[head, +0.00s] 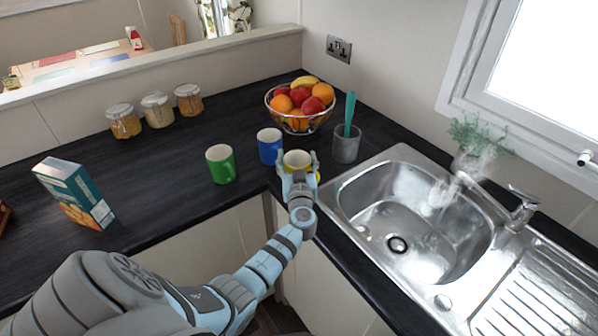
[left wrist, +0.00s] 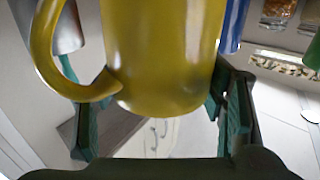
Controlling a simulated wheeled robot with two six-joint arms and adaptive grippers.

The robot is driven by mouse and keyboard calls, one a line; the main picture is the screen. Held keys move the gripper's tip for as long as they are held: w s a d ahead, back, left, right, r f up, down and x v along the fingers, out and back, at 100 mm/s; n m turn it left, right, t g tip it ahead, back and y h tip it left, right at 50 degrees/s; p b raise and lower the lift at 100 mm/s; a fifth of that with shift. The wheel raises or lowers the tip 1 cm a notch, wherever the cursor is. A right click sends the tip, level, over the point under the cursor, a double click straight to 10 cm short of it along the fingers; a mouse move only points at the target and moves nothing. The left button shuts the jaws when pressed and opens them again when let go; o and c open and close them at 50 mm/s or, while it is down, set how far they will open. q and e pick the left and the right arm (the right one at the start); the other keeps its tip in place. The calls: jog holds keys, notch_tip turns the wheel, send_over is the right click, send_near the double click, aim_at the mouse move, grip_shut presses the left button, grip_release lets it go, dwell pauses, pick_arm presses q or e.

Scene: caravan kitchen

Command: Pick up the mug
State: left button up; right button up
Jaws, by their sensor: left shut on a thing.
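A yellow mug (head: 297,159) is at the counter's inner corner in the head view, partly hidden by my left gripper (head: 299,174). The left gripper is shut on it, with a finger on either side. In the left wrist view the yellow mug (left wrist: 165,60) fills the upper middle, its handle to the left, between the fingers of the left gripper (left wrist: 165,115). I cannot tell whether the mug is clear of the counter. A blue mug (head: 269,146) stands just left of it, and a green mug (head: 221,164) farther left. My right gripper is not in view.
A wire fruit bowl (head: 300,121) stands behind the mugs. A grey cup (head: 345,146) with a teal utensil is to the right, near the steel sink (head: 420,215). Several jars (head: 158,110) and a box (head: 75,193) are at left. The dark counter (head: 165,170) between is clear.

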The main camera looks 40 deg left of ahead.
pick_arm(q)
notch_tip(320, 180, up, 20)
jog(key=p, duration=0.4)
jog(key=shift+p, duration=0.4)
jog(key=shift+f, duration=0.15)
